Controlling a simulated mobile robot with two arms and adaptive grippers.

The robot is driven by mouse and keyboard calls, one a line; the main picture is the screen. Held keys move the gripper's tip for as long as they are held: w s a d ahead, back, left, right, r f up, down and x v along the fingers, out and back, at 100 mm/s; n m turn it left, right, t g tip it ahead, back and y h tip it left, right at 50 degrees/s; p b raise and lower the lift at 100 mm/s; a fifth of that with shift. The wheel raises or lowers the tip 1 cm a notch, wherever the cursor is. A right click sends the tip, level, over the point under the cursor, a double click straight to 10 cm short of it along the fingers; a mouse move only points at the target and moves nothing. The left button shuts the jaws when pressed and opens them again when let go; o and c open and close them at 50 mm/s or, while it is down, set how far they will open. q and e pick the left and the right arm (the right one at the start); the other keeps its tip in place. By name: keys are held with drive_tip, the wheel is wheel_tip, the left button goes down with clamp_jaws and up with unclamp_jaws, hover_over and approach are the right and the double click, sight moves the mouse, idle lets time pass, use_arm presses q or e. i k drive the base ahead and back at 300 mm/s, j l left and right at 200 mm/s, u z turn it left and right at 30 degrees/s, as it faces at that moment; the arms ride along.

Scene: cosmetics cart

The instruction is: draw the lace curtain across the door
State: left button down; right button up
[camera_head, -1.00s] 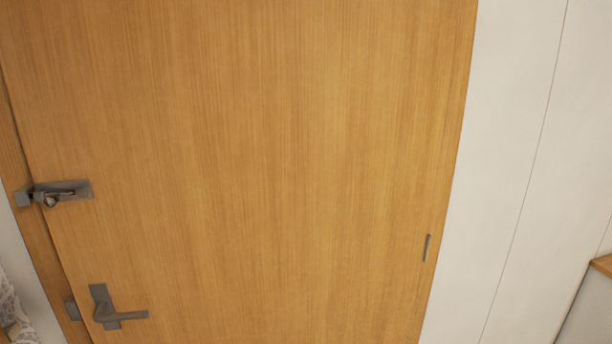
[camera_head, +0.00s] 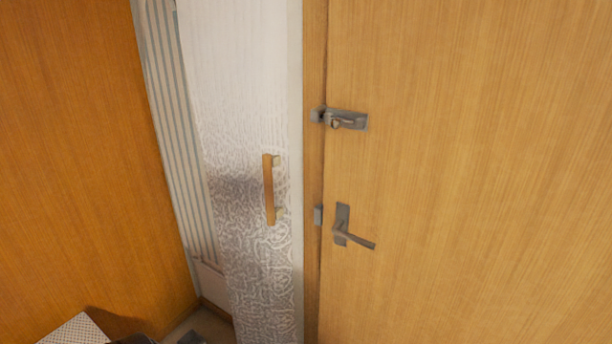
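The lace curtain (camera_head: 245,250) hangs as a tall, narrow white panel with a lacy pattern, left of the wooden door (camera_head: 470,200). A short upright wooden handle (camera_head: 268,190) is on the curtain near its right edge. The door is bare of lace and looks closed; it has a metal latch (camera_head: 345,119) above and a lever handle (camera_head: 354,230) below, both near its left edge. The curtain's top and the door's right edge are out of view. Neither of my grippers can be made out.
A striped, pale strip (camera_head: 180,130) runs down behind the curtain's left side. An orange-brown wooden panel (camera_head: 70,150) fills the left. A pale, fine-patterned object (camera_head: 75,331) and dark, unclear shapes sit at the bottom left edge. The space before the door looks clear.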

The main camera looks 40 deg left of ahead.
sight(273, 20)
drive_tip(key=u, duration=1.6)
